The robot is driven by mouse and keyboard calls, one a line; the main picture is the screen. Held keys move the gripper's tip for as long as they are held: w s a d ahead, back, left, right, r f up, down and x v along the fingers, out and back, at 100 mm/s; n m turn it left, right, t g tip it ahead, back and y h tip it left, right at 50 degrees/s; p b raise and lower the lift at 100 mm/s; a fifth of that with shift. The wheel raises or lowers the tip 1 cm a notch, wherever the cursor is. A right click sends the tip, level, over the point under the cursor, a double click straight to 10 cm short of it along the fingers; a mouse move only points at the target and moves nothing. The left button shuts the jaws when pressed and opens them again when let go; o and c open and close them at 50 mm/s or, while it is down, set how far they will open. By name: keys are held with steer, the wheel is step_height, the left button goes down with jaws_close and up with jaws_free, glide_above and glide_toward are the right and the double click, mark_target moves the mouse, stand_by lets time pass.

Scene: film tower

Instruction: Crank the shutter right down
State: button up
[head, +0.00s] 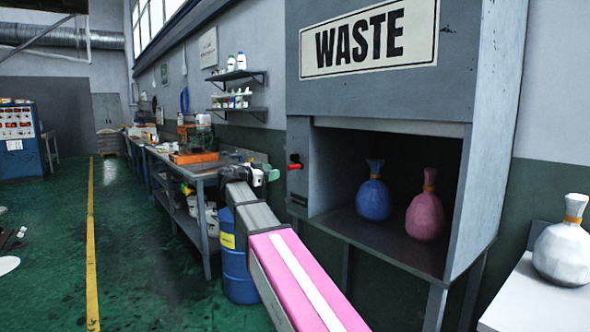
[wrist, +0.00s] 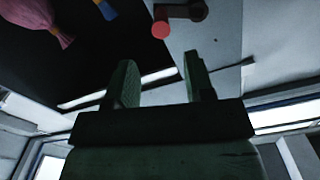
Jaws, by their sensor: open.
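The crank (head: 295,162) has a red knob and sits on the left post of the waste cabinet. In the wrist view the red knob (wrist: 160,29) is beyond my fingertips, apart from them. My gripper (head: 268,175) is open and empty, just left of the crank in the head view; its two green fingers (wrist: 161,70) show spread in the wrist view. The shutter is up: the cabinet opening (head: 390,165) is uncovered, with only a pale edge (head: 395,127) along its top.
A blue bag (head: 373,198) and a pink bag (head: 425,215) stand inside the cabinet. A white bag (head: 563,245) sits on a pale surface at right. A workbench (head: 205,174) and a blue drum (head: 238,275) are left of my arm. The green floor at left is mostly clear.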

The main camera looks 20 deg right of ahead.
mark_target(292, 167)
steer(key=x, duration=1)
steer(key=shift+w+d+r, duration=0.1)
steer(key=shift+w+d, duration=0.1)
steer(key=shift+d, duration=0.05)
jaws_close()
